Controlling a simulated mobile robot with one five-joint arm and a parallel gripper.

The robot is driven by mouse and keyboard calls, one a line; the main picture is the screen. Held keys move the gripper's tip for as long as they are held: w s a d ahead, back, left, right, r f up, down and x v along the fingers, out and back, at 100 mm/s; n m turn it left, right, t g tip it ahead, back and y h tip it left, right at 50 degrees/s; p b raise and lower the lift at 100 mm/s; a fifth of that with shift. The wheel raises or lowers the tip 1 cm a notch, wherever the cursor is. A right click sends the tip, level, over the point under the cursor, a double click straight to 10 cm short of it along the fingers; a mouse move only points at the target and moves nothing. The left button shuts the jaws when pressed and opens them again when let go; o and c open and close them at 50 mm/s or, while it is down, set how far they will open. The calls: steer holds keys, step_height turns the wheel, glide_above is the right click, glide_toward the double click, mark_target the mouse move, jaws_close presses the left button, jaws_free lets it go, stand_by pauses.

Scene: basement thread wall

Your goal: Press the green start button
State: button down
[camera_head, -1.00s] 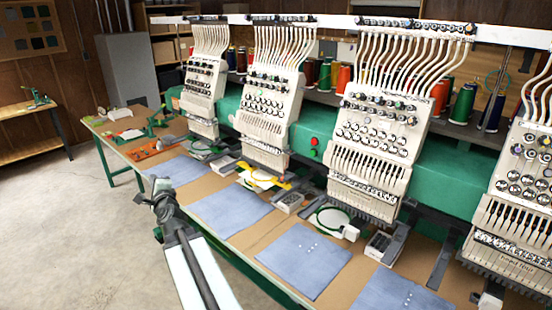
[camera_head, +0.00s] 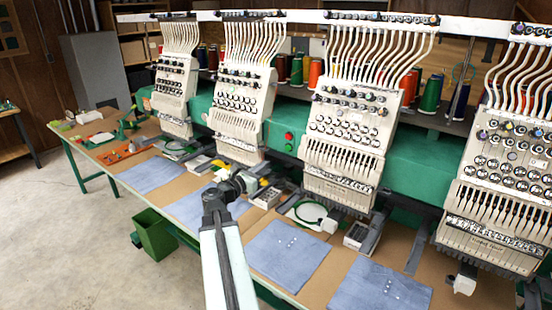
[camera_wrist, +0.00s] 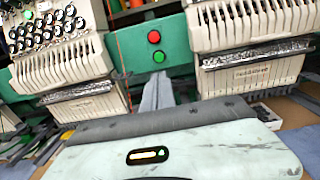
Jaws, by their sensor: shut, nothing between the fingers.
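The green start button (camera_head: 288,147) sits just below a red button (camera_head: 289,136) on the green machine beam between two white sewing heads. In the wrist view the green button (camera_wrist: 159,56) is near the top middle, under the red button (camera_wrist: 154,37). My gripper (camera_head: 248,180) is over the table, in front of and below the buttons, to their left in the head view. In the wrist view its shut fingers (camera_wrist: 157,92) point toward the beam, below the green button and apart from it. Nothing shows between them.
White sewing heads (camera_head: 245,100) (camera_head: 345,130) flank the buttons. Blue cloth pieces (camera_head: 285,256) and a green hoop (camera_head: 305,212) lie on the long table (camera_head: 225,243). A green bin (camera_head: 155,235) stands on the floor at the table's front edge. The floor at left is clear.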

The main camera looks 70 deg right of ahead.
mark_target(288, 149)
steer(key=x, duration=1.3)
steer(key=shift+d, duration=0.15)
